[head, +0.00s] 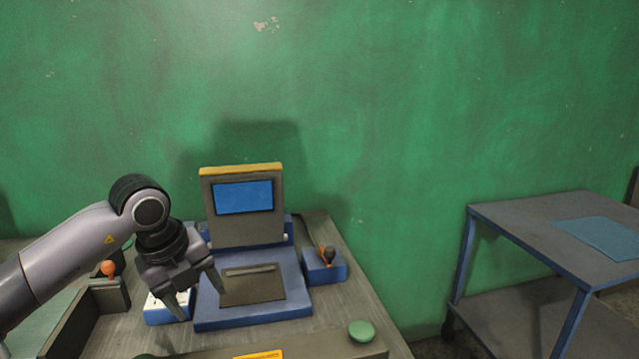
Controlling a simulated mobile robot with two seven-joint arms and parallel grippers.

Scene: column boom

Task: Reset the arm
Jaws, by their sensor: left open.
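My left arm comes in from the left. Its gripper (200,301) points down with its two fingers apart and nothing between them. It hangs over the left front of a blue machine base (252,315), in front of a small blue-and-white box (156,311) that it partly covers. I cannot tell whether a fingertip touches anything. My right gripper does not show.
A grey panel with a blue screen (243,197) stands behind the base. A blue box with an orange-and-black knob (326,255) is at its right. A green button (361,331) is at the front right. A cart (535,212) stands further right, beyond a gap.

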